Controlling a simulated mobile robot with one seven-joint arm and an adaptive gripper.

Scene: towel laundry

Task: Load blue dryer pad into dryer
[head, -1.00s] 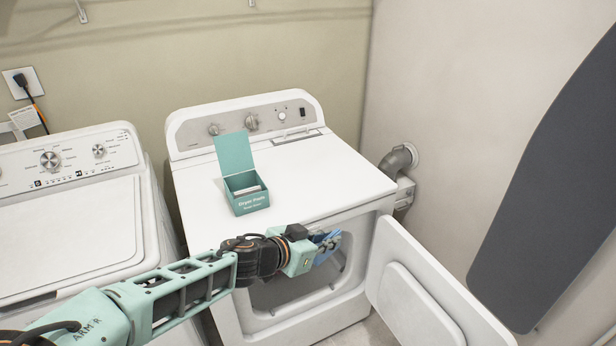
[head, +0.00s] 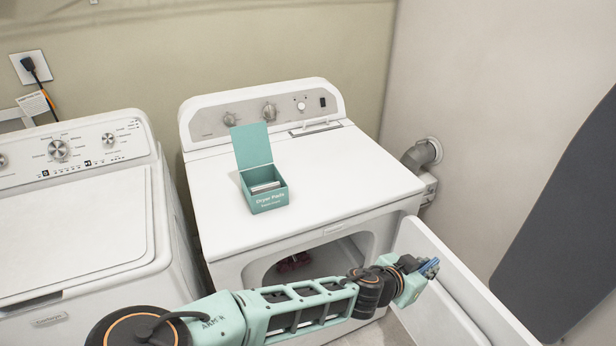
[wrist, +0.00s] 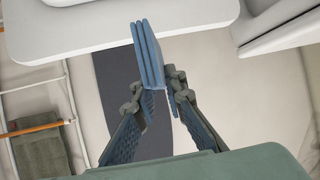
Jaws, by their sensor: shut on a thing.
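My gripper (head: 428,268) is shut on the blue dryer pad (wrist: 148,55), a small folded-looking stack that stands up between the fingertips in the wrist view. In the head view the pad (head: 430,266) shows as a blue bit at the gripper's tip. The gripper is in front of the open dryer door (head: 455,290), right of the drum opening (head: 330,262). The white dryer (head: 310,180) stands with its door swung open to the right. A dark red item (head: 293,262) lies inside the drum; my arm hides the lower part of the opening.
An open teal dryer-pads box (head: 268,200) sits on the dryer top. A white washer (head: 80,215) stands at left. A grey ironing board (head: 570,240) hangs on the right wall. The wrist view shows a rack with an olive towel (wrist: 40,152) at left.

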